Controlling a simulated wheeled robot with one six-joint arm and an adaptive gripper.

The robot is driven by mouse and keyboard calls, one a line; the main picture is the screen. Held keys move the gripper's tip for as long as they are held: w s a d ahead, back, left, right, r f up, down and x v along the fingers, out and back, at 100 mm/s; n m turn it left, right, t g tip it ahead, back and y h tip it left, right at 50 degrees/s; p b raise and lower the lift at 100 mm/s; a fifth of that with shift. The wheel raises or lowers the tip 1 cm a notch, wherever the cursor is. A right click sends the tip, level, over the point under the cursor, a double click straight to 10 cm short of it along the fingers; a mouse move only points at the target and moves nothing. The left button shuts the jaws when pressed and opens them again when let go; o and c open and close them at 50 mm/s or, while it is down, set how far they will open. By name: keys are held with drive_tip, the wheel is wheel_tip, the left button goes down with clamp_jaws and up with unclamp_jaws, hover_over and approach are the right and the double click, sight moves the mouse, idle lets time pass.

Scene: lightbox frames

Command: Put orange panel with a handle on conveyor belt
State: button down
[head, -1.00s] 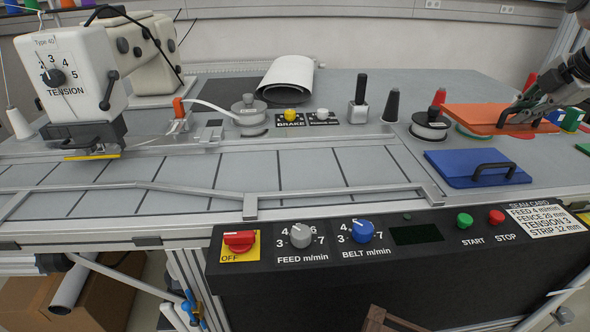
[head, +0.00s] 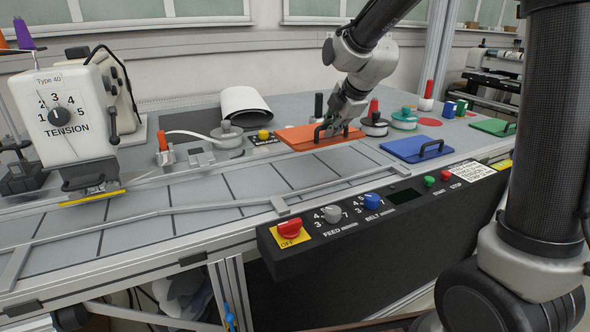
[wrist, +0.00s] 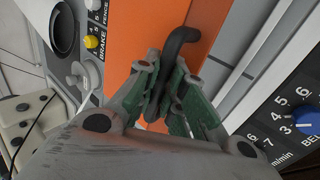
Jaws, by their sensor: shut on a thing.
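The orange panel (head: 301,139) is a flat board with a black handle (wrist: 181,42). In the head view it is over the back part of the table, behind the belt's right end, and looks roughly level. My gripper (head: 336,127) is shut on the black handle; the wrist view shows the green-padded fingers (wrist: 167,97) around it. The conveyor belt (head: 230,187) is the grey segmented strip running left to right in front of the sewing machine. I cannot tell whether the panel touches anything below.
A blue panel (head: 407,149) and a green panel (head: 488,127) with handles lie to the right. Spools (head: 404,119) stand behind them. A metal guide rail (head: 190,208) crosses the belt. The sewing machine (head: 66,115) stands left. The control box (head: 380,225) is in front.

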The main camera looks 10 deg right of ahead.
drive_tip(key=shift+w+r, duration=0.1)
drive_tip(key=shift+w, duration=0.1)
wheel_tip(320, 180, down, 10)
drive_tip(key=shift+d, duration=0.1)
drive_tip(key=c, duration=1.5)
unclamp_jaws()
drive_tip(key=shift+r, duration=0.1)
drive_tip(key=v, duration=1.2)
drive_tip(key=s+d+r+m, duration=0.1)
drive_tip(key=s+d+m, duration=0.3)
drive_tip(key=s+m, duration=0.3)
drive_tip(key=s+d+r+m+g+h, duration=0.1)
drive_tip(key=s+d+m, duration=0.3)
drive_tip(key=s+m, duration=0.3)
drive_tip(key=s+d+r+m+g+h, duration=0.1)
drive_tip(key=s+d+m, duration=0.3)
drive_tip(key=s, duration=0.9)
drive_tip(key=m, duration=0.3)
drive_tip(key=shift+s+d+r+m, duration=0.2)
drive_tip(key=shift+s+d+m, duration=0.15)
drive_tip(key=shift+m, duration=0.05)
